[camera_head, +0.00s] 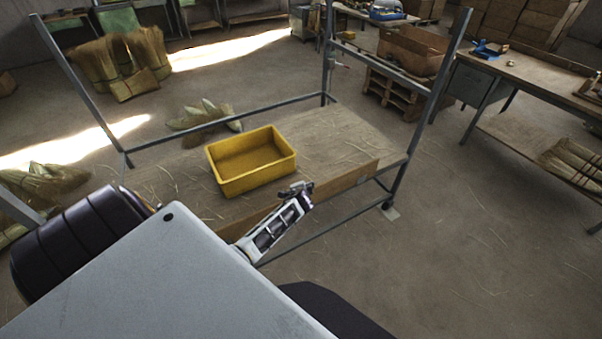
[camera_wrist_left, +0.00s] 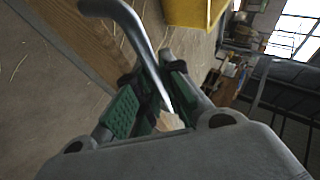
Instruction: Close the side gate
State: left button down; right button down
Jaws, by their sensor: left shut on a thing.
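A metal-framed cart with a wooden deck (camera_head: 335,130) stands in front of me in the head view. A wooden board (camera_head: 352,178) runs along the deck's near edge, and I take it for the side gate; it also shows at the upper left in the left wrist view (camera_wrist_left: 72,32). My left gripper (camera_head: 298,190) is at this board's near side. In the left wrist view its green-padded fingers (camera_wrist_left: 150,98) are closed around a bent grey metal bar (camera_wrist_left: 140,32). How the bar joins the board is hidden. My right gripper is not in view.
A yellow bin (camera_head: 230,187) sits on the deck, just beyond the board. Grey posts (camera_head: 428,110) rise at the cart's corners, and a low rail (camera_head: 335,222) runs below the board. A workbench (camera_head: 535,90) stands at the right. Floor between cart and bench is clear.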

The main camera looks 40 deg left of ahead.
pick_arm(q)
jog(key=shift+a+r, duration=0.15)
jog(key=c, duration=1.5)
grip_release()
jog(key=shift+w, duration=0.1)
jog(key=shift+s+d, duration=0.25)
jog(key=shift+s, duration=0.05)
jog(key=shift+v, duration=5.65)
jog(key=shift+w+r, duration=0.1)
jog(key=shift+w, duration=0.05)
